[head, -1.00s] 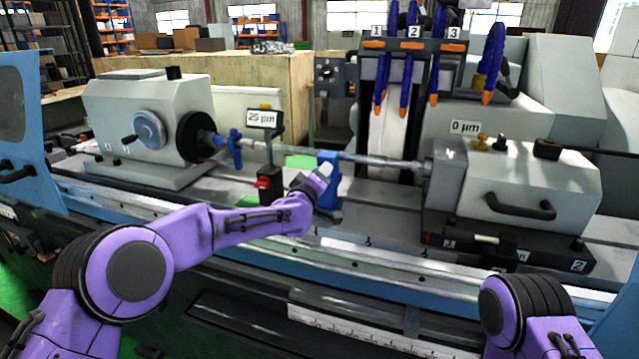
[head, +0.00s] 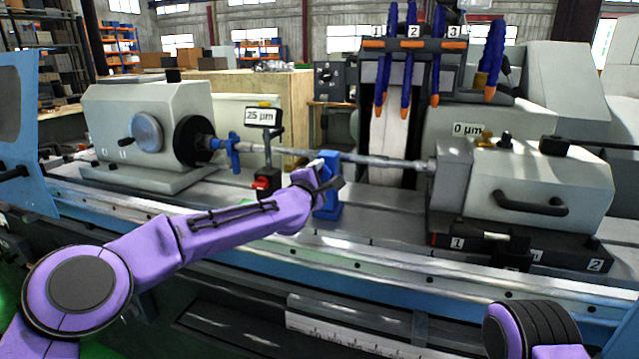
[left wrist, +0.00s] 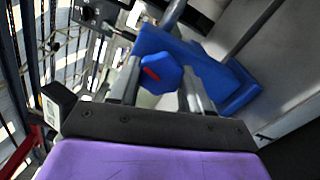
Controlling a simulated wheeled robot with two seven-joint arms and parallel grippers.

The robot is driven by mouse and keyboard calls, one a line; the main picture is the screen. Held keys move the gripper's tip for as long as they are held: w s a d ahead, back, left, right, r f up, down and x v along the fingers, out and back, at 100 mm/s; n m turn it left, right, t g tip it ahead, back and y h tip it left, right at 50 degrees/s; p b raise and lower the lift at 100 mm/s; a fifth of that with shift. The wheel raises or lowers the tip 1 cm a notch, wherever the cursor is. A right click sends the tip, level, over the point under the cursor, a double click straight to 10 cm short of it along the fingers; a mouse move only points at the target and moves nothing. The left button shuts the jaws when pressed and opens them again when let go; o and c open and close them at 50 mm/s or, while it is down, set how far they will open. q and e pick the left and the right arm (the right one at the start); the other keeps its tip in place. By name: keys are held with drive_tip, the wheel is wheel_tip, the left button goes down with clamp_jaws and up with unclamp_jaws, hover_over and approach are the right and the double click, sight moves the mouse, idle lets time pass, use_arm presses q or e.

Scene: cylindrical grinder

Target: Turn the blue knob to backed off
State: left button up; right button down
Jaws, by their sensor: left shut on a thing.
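The blue knob (left wrist: 160,74) is a faceted blue piece with a red mark on its face, seen in the left wrist view between the two fingers of my left gripper (left wrist: 157,88). The gripper is shut on it. Behind it is the blue steady-rest body (left wrist: 232,82). In the head view my left gripper (head: 326,176) is at the front of that blue body (head: 329,204), under the long shaft (head: 370,160); the knob is hidden there by the gripper. My right gripper is out of view; only part of the right arm shows at lower right.
A sign reading 25 µm (head: 262,116) stands over a dark block with a red button (head: 262,183), left of the gripper. The headstock (head: 150,125) is at left, the tailstock (head: 540,185) at right. Blue coolant hoses (head: 408,60) hang above the shaft.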

use_arm(q)
drive_tip(key=shift+f+n+b, duration=0.25)
drive_tip(key=shift+n+b, duration=0.6)
drive_tip(key=shift+n, duration=0.75)
drive_tip(key=o, duration=1.1)
drive_tip(key=shift+a, duration=0.1)
drive_tip(key=shift+c, duration=0.2)
drive_tip(key=shift+s, duration=0.1)
drive_tip(key=b+v, duration=0.3)
drive_tip(key=v, duration=0.7)
drive_tip(key=shift+b, duration=0.35)
drive_tip(key=shift+s+a, duration=0.1)
